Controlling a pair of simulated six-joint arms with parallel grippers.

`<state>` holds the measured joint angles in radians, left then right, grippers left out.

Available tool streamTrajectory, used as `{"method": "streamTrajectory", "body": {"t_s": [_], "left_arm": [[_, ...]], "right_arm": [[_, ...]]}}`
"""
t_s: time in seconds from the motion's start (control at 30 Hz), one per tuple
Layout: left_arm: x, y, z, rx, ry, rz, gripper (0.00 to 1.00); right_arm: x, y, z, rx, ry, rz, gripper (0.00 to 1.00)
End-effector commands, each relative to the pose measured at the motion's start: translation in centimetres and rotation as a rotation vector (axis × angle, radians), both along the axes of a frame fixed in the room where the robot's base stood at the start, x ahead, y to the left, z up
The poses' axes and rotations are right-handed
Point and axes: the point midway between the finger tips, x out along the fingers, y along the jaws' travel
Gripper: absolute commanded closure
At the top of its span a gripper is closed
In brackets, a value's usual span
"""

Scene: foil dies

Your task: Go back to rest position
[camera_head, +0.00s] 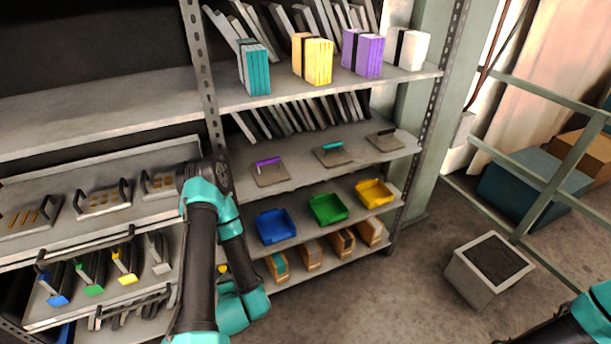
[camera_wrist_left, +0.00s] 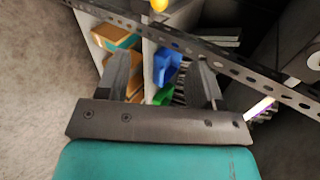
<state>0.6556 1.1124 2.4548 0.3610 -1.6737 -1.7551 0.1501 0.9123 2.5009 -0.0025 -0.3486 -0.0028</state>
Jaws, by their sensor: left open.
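My left arm (camera_head: 203,250) rises in front of the shelving in the head view and folds back down at its elbow, with a teal wrist part (camera_head: 240,300) low by the bottom shelf. My left gripper (camera_wrist_left: 160,62) shows in the left wrist view with its two dark fingers spread apart and nothing held between them. Beyond the fingers are shelf bins, and a perforated metal post (camera_wrist_left: 215,55) crosses the view near the fingertips. My right arm (camera_head: 590,315) shows only as a teal and black part in the lower right corner. Its gripper is out of view.
Shelves hold a blue bin (camera_head: 276,226), a green bin (camera_head: 327,209), a yellow bin (camera_head: 374,193) and several small boxes (camera_head: 311,256). Shelf posts (camera_head: 203,70) stand close to my left arm. A grey box (camera_head: 487,270) is on the floor at right; floor around it is clear.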

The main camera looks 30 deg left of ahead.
Motion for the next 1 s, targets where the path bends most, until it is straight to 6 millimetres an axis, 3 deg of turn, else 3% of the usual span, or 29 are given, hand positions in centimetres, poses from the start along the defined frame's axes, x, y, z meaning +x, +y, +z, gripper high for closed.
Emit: {"method": "streamTrajectory", "body": {"t_s": [0.17, 0.27, 0.63, 0.8, 1.0], "left_arm": [[1.1, -1.1, -0.3, -0.091, -0.04, 0.006, 0.39], [2.4, -2.7, -0.6, -0.219, -0.087, 0.021, 0.39], [7.0, -13.1, -1.1, -0.883, -0.14, 0.205, 0.39], [7.5, -18.1, -0.3, -1.124, -0.054, 0.351, 0.39], [6.7, -23.3, 1.2, -1.302, 0.109, 0.568, 0.39]], "right_arm": [[0.0, 0.0, 0.0, 0.0, 0.0, 0.0, 0.57], [0.0, 0.0, 0.0, 0.0, 0.0, 0.0, 0.57], [0.0, 0.0, 0.0, 0.0, 0.0, 0.0, 0.57], [0.0, 0.0, 0.0, 0.0, 0.0, 0.0, 0.57], [0.0, 0.0, 0.0, 0.0, 0.0, 0.0, 0.57]]}}
